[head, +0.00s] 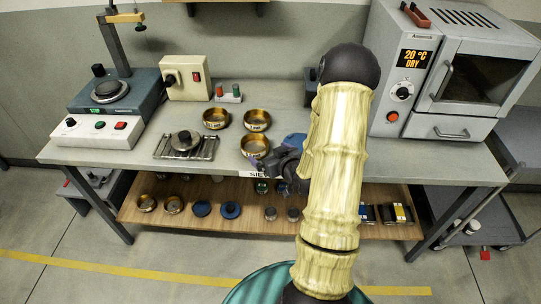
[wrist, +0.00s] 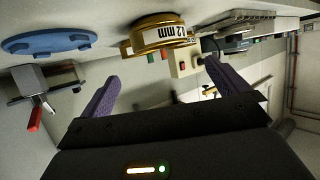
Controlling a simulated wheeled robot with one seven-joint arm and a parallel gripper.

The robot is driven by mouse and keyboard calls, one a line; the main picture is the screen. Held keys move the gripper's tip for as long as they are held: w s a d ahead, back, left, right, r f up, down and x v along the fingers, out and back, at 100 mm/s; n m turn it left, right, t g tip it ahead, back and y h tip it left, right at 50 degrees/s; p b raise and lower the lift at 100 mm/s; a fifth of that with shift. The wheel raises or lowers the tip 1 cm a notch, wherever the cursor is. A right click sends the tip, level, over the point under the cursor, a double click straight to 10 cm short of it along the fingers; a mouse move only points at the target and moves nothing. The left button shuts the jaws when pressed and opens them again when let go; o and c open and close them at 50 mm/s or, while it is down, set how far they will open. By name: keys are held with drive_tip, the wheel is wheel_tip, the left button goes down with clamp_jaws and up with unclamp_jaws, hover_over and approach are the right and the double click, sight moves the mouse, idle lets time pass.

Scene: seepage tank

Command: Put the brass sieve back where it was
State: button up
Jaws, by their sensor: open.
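Three brass sieves stand on the bench in the head view: a left one (head: 216,119), a back right one (head: 257,120) and a front one (head: 254,146). My gripper (head: 272,163) is open and empty, close to the front sieve at the bench's front edge. In the wrist view my gripper (wrist: 163,88) has its two purple fingers spread. A brass sieve (wrist: 150,32) with a white mm label shows beyond them, apart from both fingers. The frames do not tell which sieve the task means. My arm hides part of the bench.
A blue disc (head: 294,140) lies right of the front sieve, and shows in the wrist view (wrist: 48,42). A wire rack with a weight (head: 185,146) is to the left. An oven (head: 455,75) stands right. The lower shelf (head: 250,226) holds brass pans (head: 147,203) and blue discs (head: 202,208).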

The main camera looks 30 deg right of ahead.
drive_tip(key=shift+s, duration=0.1)
idle(0.5)
drive_tip(key=s+a+r+g, duration=0.4)
drive_tip(key=s+a+g, duration=0.1)
drive_tip(key=s+a, duration=0.3)
drive_tip(key=s+a+r+g, duration=0.5)
drive_tip(key=s+a, duration=0.3)
drive_tip(key=a, duration=0.2)
drive_tip(key=shift+g, duration=0.5)
drive_tip(key=shift+r, duration=0.1)
drive_tip(key=p+v, duration=0.2)
drive_tip(key=p, duration=0.1)
drive_tip(key=shift+w+r, duration=0.2)
drive_tip(key=shift+r, duration=0.3)
